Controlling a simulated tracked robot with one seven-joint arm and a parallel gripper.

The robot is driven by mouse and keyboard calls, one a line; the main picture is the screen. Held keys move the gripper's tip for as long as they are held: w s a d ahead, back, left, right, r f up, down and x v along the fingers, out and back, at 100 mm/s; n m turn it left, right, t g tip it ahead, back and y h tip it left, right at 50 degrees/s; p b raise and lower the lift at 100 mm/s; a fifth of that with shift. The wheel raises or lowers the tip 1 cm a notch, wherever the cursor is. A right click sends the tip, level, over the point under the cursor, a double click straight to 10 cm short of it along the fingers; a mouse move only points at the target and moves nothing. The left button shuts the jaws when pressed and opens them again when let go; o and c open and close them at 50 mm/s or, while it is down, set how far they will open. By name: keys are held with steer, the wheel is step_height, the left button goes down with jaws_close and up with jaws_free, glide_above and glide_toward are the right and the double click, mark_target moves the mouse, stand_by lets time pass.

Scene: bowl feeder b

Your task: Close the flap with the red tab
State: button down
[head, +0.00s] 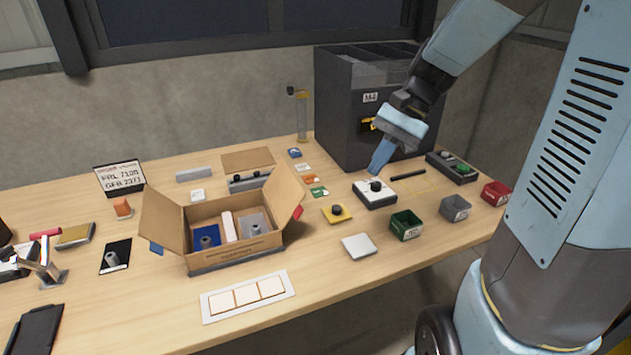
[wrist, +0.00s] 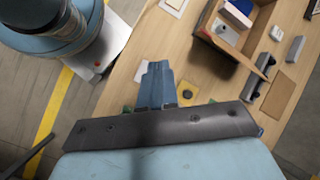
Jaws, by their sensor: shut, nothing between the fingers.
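A cardboard box (head: 236,257) stands open on the table, left of centre in the head view. Its right flap (head: 283,195) stands up, leaning outward, with a red tab (head: 298,212) on its outer edge. The left flap (head: 161,212) is also raised and has a blue tab (head: 155,247). My gripper (head: 380,158) is shut and empty, pointing down above the table, well right of the red-tabbed flap.
A yellow knobbed plate (head: 337,214) and green bin (head: 406,225) sit between box and arm. A white switch panel (head: 248,296) lies in front of the box.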

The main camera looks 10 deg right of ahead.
steer(key=w+f+m+g+y, duration=0.2)
steer(key=w+f+m+y, duration=0.65)
steer(key=w+f, duration=0.4)
glide_toward(299, 191)
steer(key=a+f, duration=0.3)
steer(key=a, duration=0.1)
steer(key=shift+s+a+r+y, duration=0.45)
steer(key=shift+s+a, duration=0.05)
steer(key=shift+a, duration=0.15)
steer(key=shift+d, duration=0.1)
